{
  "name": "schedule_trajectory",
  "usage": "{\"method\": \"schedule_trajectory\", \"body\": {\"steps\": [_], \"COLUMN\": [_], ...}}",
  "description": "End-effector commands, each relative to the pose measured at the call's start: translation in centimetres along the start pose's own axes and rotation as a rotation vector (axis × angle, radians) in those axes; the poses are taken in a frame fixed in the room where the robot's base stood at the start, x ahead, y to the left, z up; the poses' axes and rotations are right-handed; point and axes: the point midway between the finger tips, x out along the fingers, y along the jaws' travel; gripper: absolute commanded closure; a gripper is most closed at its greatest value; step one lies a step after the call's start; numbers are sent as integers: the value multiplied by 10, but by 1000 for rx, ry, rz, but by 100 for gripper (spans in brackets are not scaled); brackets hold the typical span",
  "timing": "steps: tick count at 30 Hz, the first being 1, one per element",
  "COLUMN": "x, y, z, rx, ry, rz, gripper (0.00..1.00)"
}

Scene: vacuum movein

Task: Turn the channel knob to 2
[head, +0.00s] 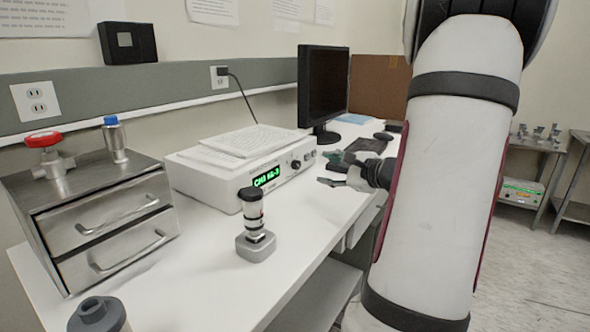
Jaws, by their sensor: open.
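The white controller box (240,177) sits on the bench with a green lit display (266,176). The display seems to read CH3, followed by small characters that I cannot read for certain. A dark round knob (296,164) is on its front face, right of the display. Smaller controls sit further right, too small to tell apart, and I cannot read any label saying which is the channel knob. My gripper (326,170) is open and empty. It appears in front of the box's right end, apart from the knob in the picture.
A gauge on a grey block (256,246) stands before the box. A metal drawer cabinet (95,215) with red and blue valves is at left. A monitor (323,88) and keyboard (366,146) are behind my gripper. Papers (245,141) lie on the box. Bare bench lies right of the gauge.

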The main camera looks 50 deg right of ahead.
Motion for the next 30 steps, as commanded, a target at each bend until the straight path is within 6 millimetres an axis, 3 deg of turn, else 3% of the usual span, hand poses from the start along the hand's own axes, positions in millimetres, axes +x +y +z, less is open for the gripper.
{"method": "schedule_trajectory", "body": {"steps": [9, 15, 21, 30], "x": [65, 95, 109, 111], "y": [2, 2, 1, 1], "z": [1, 1, 1, 1], "rx": [0, 0, -1, -1], "ry": [-5, -3, -3, -2], "rz": [3, 3, 3, 3], "gripper": [55, 55, 55, 55]}}
